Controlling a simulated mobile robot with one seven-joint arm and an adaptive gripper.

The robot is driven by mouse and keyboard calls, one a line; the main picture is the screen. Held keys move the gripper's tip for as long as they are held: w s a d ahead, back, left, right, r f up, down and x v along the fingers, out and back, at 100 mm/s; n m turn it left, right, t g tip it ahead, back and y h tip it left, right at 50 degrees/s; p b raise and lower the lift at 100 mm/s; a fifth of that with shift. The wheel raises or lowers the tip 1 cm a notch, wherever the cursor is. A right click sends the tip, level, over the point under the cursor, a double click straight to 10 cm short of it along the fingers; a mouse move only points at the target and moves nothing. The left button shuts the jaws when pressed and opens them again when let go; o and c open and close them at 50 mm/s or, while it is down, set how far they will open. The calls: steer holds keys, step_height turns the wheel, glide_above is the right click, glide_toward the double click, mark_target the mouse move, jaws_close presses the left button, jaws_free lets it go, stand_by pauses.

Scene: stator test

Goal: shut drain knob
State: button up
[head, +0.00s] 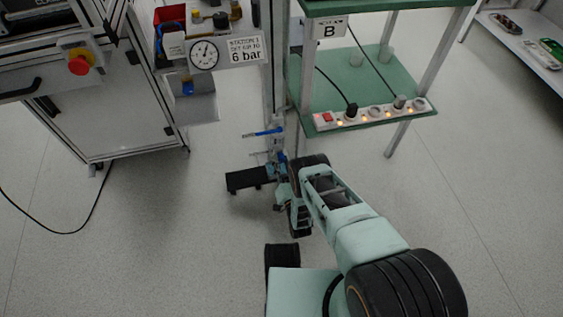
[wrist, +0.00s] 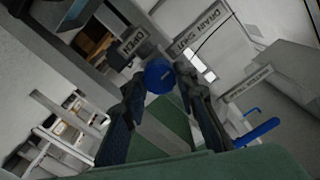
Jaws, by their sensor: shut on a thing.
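The drain knob (wrist: 158,75) is round and blue and shows in the wrist view between my two fingertips. My gripper (wrist: 160,84) is shut on it, one finger on each side. In the head view my gripper (head: 281,172) is low at the upright post, and the knob is too small to make out there.
A blue lever (wrist: 257,131) is right of my gripper in the wrist view; it also shows in the head view (head: 267,132). A pressure gauge (head: 204,54) is above. A green shelf stand (head: 385,82) with a power strip (head: 370,114) is on the right. A cable (head: 88,215) lies on the floor at left.

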mark_target(279, 139)
steer(key=shift+w+r+m, duration=0.1)
steer(key=shift+m, duration=0.5)
steer(key=o, duration=1.1)
steer(key=shift+o, duration=0.2)
steer(key=shift+r, duration=4.95)
steer(key=shift+r, duration=0.1)
